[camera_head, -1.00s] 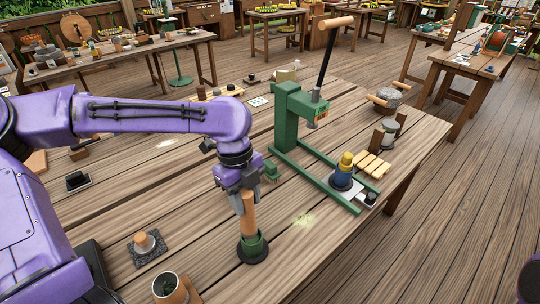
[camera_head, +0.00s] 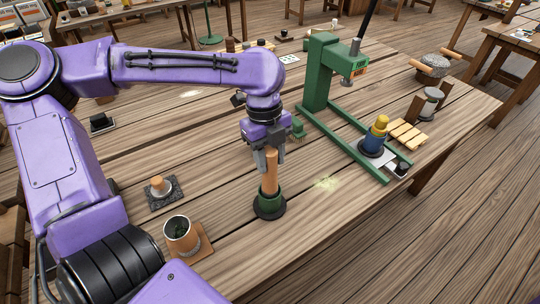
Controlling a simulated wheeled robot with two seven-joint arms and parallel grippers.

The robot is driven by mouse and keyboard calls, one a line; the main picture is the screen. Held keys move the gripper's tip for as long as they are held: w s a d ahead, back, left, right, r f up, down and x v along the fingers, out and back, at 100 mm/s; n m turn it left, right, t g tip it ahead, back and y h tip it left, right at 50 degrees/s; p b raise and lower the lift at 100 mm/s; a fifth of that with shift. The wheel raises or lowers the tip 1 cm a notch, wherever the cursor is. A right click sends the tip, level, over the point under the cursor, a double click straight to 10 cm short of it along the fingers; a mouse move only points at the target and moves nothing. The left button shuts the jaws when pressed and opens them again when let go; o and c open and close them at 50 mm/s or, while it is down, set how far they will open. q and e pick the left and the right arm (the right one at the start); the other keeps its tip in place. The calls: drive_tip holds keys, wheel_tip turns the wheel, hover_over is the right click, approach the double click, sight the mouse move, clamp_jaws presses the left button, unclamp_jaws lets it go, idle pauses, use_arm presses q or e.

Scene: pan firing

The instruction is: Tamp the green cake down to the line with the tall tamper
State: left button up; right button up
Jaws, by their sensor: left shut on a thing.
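My left gripper (camera_head: 268,160) points down and is shut on the upper part of the tall tamper (camera_head: 270,180), a plain wooden cylinder held upright. The green cake and any line are hidden inside the mould and behind the tamper, so I cannot tell the cake's height. My right gripper is not in view.
A wooden-knobbed piece (camera_head: 160,186) sits on a dark slab front left.

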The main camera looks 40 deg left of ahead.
sight(271, 150)
use_arm(q)
drive_tip(key=shift+f+b, duration=0.6)
drive_tip(key=shift+f, duration=0.5)
idle(1.3)
drive_tip(key=shift+p, duration=0.3)
idle(1.1)
idle(0.4)
wheel_tip(271, 150, up, 7)
drive_tip(key=p, duration=0.8)
drive_tip(key=shift+r, duration=0.1)
